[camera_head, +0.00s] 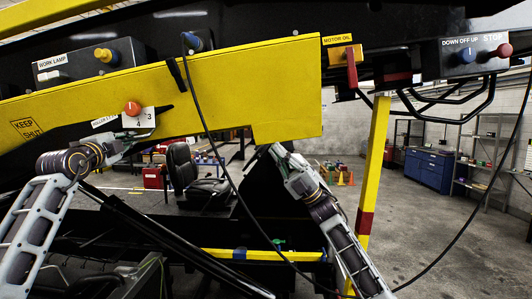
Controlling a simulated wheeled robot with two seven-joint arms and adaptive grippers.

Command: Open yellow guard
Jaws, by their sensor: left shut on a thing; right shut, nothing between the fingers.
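The yellow guard (240,90) is a long tilted panel across the upper left and middle of the head view, marked KEEP SHUT at its left. It hangs over the dark machine body. My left gripper (138,133) is at the guard's lower edge, just below an orange knob (132,108) and a white number plate. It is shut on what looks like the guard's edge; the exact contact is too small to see. My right gripper (274,152) is shut and empty, just under the guard's lower right part, its tips partly hidden by the guard.
A black cable (212,140) hangs in front of the guard. The work lamp box (75,62), a motor oil part with a red lever (351,72) and the stop box (475,52) sit above. A yellow post (374,165) stands right of my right arm; open floor lies beyond.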

